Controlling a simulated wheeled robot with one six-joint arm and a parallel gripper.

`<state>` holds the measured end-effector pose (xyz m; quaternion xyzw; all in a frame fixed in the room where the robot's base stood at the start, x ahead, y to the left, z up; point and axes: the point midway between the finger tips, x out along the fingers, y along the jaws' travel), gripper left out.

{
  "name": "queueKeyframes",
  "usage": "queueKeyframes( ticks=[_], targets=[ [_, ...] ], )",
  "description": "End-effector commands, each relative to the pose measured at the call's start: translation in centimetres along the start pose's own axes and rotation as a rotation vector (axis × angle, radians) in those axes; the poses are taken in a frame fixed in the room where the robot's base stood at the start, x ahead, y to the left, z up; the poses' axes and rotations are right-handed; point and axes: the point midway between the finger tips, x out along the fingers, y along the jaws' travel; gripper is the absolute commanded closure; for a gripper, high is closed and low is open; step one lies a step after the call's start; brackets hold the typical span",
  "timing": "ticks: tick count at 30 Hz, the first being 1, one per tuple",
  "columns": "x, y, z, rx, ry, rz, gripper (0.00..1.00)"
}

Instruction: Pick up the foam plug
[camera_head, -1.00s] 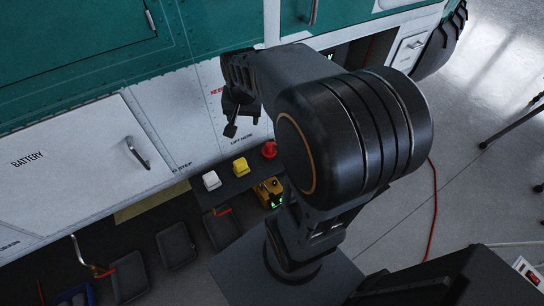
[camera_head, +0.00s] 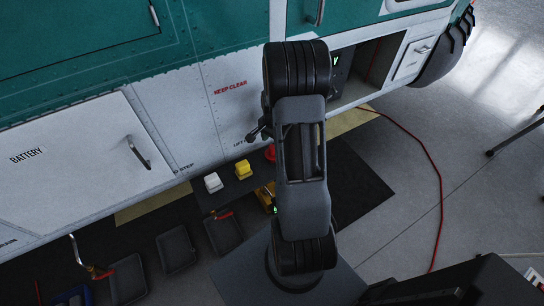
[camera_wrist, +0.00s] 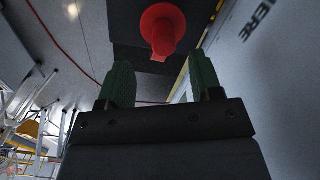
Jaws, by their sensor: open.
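A red flared plug (camera_wrist: 160,30), which looks like the foam plug, stands on a black surface in the wrist view, just beyond my fingertips. In the head view the red plug (camera_head: 270,153) is partly hidden by my arm, at the right end of a row with a yellow block (camera_head: 243,169) and a white block (camera_head: 213,182). My gripper (camera_wrist: 160,78) is open and empty, its two green fingers apart, with the plug ahead of the gap and not between them. In the head view my gripper (camera_head: 258,132) is mostly hidden behind the arm.
The white and teal helicopter side (camera_head: 190,110) rises right behind the row. A yellow and black device (camera_head: 265,197) sits in front, partly covered by my arm. Dark trays (camera_head: 176,249) lie at lower left. A red cable (camera_head: 440,190) crosses open floor at right.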

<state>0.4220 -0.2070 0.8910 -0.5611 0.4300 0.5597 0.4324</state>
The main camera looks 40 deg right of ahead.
Motion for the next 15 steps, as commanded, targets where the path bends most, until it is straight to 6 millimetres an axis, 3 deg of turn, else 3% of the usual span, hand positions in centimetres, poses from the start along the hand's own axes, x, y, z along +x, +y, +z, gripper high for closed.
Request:
queueKeyframes(
  ticks=[7, 15],
  targets=[
    [1.3, -0.1, 0.1, -0.001, -0.002, 0.002, 0.41],
    [4.8, -0.4, 0.0, -0.001, -0.002, 0.002, 0.41]
  ],
)
